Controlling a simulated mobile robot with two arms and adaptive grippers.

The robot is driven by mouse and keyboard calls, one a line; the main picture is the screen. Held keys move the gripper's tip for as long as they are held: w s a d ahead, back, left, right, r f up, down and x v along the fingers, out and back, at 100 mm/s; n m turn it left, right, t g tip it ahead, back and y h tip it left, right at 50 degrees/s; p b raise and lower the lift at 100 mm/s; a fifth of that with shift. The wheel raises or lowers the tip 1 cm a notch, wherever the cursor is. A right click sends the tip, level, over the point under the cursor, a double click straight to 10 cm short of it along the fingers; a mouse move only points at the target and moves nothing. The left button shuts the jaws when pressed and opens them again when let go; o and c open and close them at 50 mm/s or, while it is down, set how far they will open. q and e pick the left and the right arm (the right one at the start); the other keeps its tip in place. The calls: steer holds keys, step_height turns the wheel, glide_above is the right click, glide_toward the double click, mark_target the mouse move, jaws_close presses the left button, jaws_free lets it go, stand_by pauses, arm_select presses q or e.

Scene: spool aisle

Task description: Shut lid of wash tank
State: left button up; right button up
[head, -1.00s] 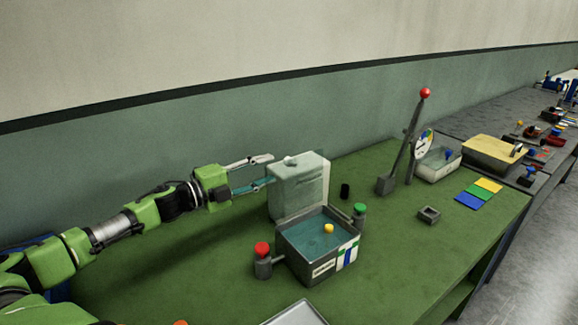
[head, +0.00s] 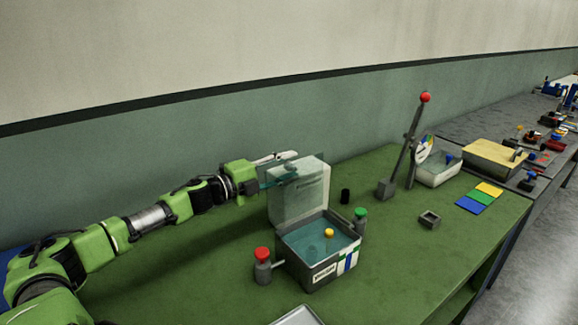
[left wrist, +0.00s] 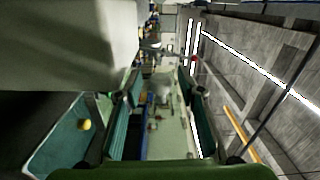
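The wash tank (head: 318,274) is an open grey box of water with a yellow ball (head: 329,233) in it. Its pale grey-green lid (head: 300,195) stands upright at the tank's back edge. My left gripper (head: 290,167) is at the lid's upper left part, with its fingers apart. In the left wrist view the gripper (left wrist: 160,98) is open with nothing held between its fingers. There the lid (left wrist: 65,45) fills the upper left, beside the fingers, and the ball (left wrist: 86,125) shows below it. Whether a finger touches the lid I cannot tell. My right gripper is out of view.
A red-capped post (head: 262,264) and a green-capped one (head: 360,220) flank the tank. A red-knobbed lever (head: 407,150) stands further right. The green bench top (head: 200,270) is clear left of the tank.

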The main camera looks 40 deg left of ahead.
arm_select(q)
steer(key=shift+w+d, duration=0.1)
steer(key=shift+w, duration=0.2)
steer(key=shift+c, duration=0.4)
jaws_close()
steer(key=shift+d, duration=0.1)
